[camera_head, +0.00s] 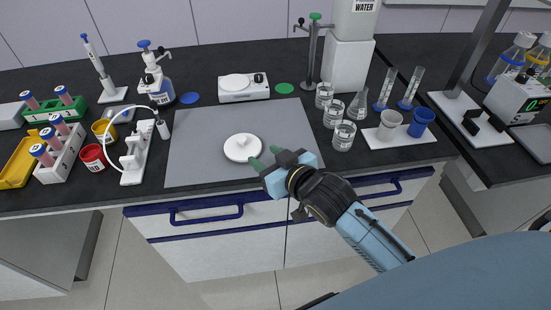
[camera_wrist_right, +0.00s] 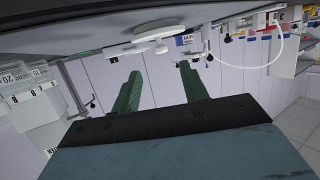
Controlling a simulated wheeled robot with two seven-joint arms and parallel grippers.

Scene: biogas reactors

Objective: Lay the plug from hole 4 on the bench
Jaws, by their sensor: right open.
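A white round piece with a small knob on top, which looks like the plug (camera_head: 242,148), lies on the grey mat (camera_head: 200,150) on the dark bench. It also shows in the wrist view as a pale disc (camera_wrist_right: 150,33) beyond the fingertips. My right gripper (camera_head: 266,157) is open and empty, its green fingers just to the right of the white piece, near the bench's front edge. The fingers (camera_wrist_right: 160,75) show apart with nothing between them in the wrist view. I see no hole marked 4. My left gripper is out of view.
A white scale (camera_head: 243,87) stands behind the mat. Glass beakers (camera_head: 343,135) stand at the mat's right side, a white tray (camera_head: 400,139) with cups beyond them. Tube racks (camera_head: 60,158) and a pump-like device (camera_head: 135,155) stand at left. The mat's left part is clear.

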